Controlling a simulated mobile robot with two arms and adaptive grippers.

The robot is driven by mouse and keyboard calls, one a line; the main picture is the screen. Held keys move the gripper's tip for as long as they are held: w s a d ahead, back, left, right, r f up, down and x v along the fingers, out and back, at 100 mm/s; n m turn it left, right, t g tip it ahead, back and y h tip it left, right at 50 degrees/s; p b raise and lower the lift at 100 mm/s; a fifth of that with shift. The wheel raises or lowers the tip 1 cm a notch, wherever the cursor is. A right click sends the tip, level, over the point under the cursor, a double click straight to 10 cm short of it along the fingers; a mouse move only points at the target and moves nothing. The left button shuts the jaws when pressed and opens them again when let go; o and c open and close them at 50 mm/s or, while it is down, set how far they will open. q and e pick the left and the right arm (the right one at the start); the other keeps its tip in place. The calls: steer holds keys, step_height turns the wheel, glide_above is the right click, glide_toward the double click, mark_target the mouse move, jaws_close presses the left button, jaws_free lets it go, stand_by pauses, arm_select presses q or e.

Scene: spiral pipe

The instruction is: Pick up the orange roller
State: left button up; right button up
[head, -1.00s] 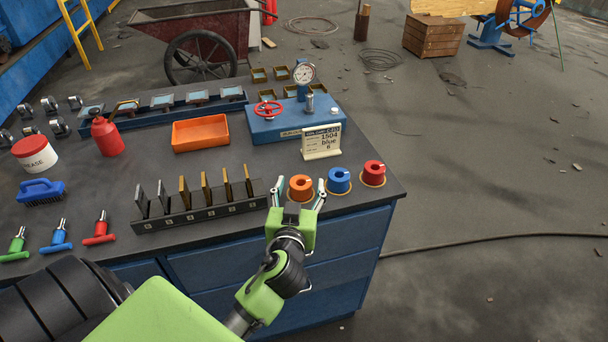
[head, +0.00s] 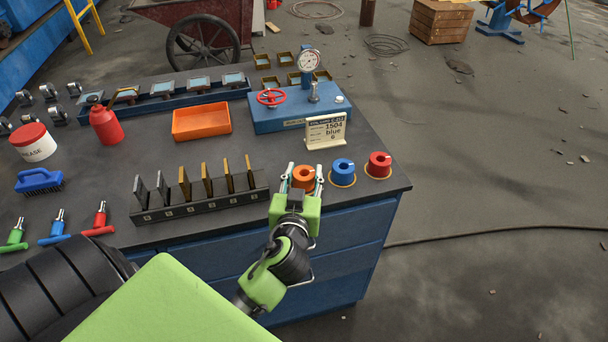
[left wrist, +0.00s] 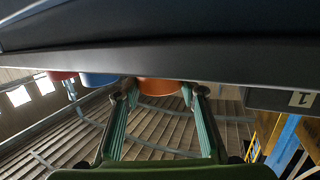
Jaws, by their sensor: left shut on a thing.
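The orange roller (head: 303,175) stands on the dark workbench top (head: 225,150) near its front right. My left gripper (head: 304,184) has its two fingers on either side of the roller and is shut on it. The roller appears to be at bench height; I cannot tell if it is lifted. The left wrist view also shows the orange roller (left wrist: 158,87) between the fingertips (left wrist: 160,95). The blue roller (head: 342,171) and red roller (head: 378,165) stand to its right. My right gripper is not in view.
A sign card (head: 326,131) stands just behind the rollers. A black slotted rack (head: 200,205) with upright plates is left of the gripper. A blue block with a gauge (head: 300,115) and an orange tray (head: 201,122) are farther back. The bench's right edge is close to the red roller.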

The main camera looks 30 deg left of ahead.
arm_select(q)
step_height(320, 180, up, 3)
steer(key=shift+f, duration=0.15)
steer(key=s+a+r+p, duration=0.2)
steer(key=s+r+p, duration=0.2)
steer(key=s+r, duration=0.1)
steer(key=s+a+r+p, duration=0.2)
steer(key=s+r+p, duration=0.2)
steer(key=s, duration=0.4)
steer(key=shift+a+r, duration=0.35)
steer(key=shift+r, duration=0.2)
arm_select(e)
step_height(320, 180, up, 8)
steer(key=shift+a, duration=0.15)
